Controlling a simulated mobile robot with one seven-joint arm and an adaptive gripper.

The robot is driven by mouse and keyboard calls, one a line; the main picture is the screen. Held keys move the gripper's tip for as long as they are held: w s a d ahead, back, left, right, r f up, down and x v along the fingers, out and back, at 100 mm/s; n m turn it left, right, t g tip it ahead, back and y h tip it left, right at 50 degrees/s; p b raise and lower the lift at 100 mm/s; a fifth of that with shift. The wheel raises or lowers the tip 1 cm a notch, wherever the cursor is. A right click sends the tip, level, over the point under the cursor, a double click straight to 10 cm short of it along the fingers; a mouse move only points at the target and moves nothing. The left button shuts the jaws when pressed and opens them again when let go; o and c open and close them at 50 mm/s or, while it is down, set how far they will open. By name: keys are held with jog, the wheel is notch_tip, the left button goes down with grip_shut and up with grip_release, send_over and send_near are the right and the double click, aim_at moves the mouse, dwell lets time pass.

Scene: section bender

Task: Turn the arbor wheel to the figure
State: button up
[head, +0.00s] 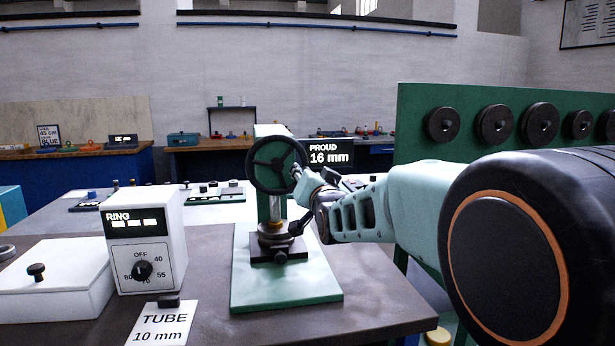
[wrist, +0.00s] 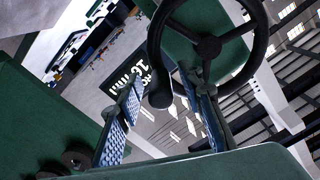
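The dark three-spoked arbor wheel (head: 276,163) is on a green and white press standing on a pale green base (head: 285,290). In the wrist view the wheel (wrist: 207,45) fills the top, and its dark crank handle (wrist: 160,96) hangs between my fingers. My gripper (head: 299,178) is at the wheel's right rim; in the wrist view its blue-padded fingers (wrist: 162,92) are apart, with visible gaps beside the handle. A black display (head: 330,153) behind reads "PROUD 16 mm". A white card (head: 163,324) in front reads "TUBE 10 mm".
A white box (head: 146,240) left of the press has a "RING" display showing dashes and a dial. A lidded white case (head: 55,280) is beside it. A green panel with black discs (head: 496,125) stands at the right. The bench front right of the base is clear.

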jog(key=v, duration=0.7)
jog(key=shift+s, duration=0.25)
jog(key=shift+d+r, duration=0.1)
